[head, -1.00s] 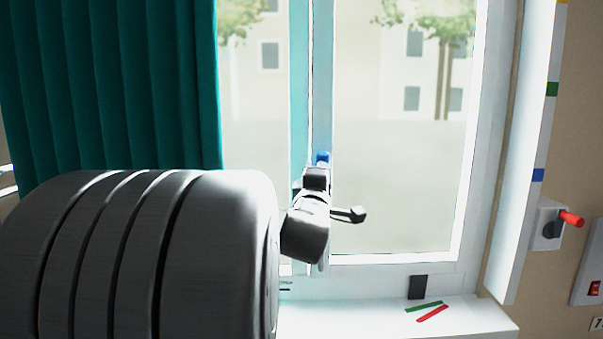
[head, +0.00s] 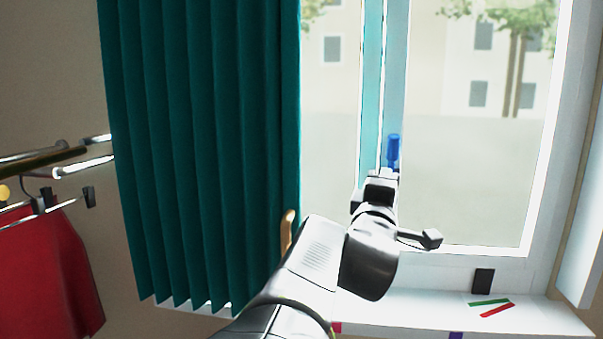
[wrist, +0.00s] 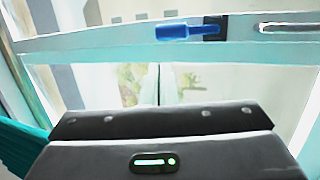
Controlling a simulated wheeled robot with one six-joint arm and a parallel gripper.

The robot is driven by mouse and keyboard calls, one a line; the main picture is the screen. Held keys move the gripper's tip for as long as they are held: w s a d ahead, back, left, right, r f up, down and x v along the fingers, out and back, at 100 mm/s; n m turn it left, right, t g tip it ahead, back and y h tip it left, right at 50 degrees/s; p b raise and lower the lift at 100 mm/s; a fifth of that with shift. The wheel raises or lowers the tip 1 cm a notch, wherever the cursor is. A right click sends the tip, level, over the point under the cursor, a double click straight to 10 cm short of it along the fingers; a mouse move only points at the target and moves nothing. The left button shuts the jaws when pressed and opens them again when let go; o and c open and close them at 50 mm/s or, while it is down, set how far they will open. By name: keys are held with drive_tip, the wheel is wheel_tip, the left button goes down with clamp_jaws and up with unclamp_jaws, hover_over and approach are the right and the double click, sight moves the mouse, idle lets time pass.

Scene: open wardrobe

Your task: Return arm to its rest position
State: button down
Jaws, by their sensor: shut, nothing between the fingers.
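My gripper (head: 381,185) is at the far end of my arm, in front of the window frame, and is shut and empty. In the head view it is just below a blue window handle (head: 393,150), which points upward on the middle post. I cannot tell from the head view whether they touch. In the wrist view the blue handle (wrist: 185,31) lies sideways on its dark mount, with a visible gap from the dark gripper body (wrist: 155,123) at the bottom. The fingertips are hard to make out in both views.
A teal curtain (head: 200,140) hangs left of the arm. A rail (head: 45,158) with a red garment (head: 45,265) on a hanger is at far left. The white sill (head: 400,318) below bears a green strip (head: 489,302) and a red strip (head: 497,310).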

drive_tip(key=shift+s+a+f, duration=0.1)
drive_tip(key=shift+s, duration=0.15)
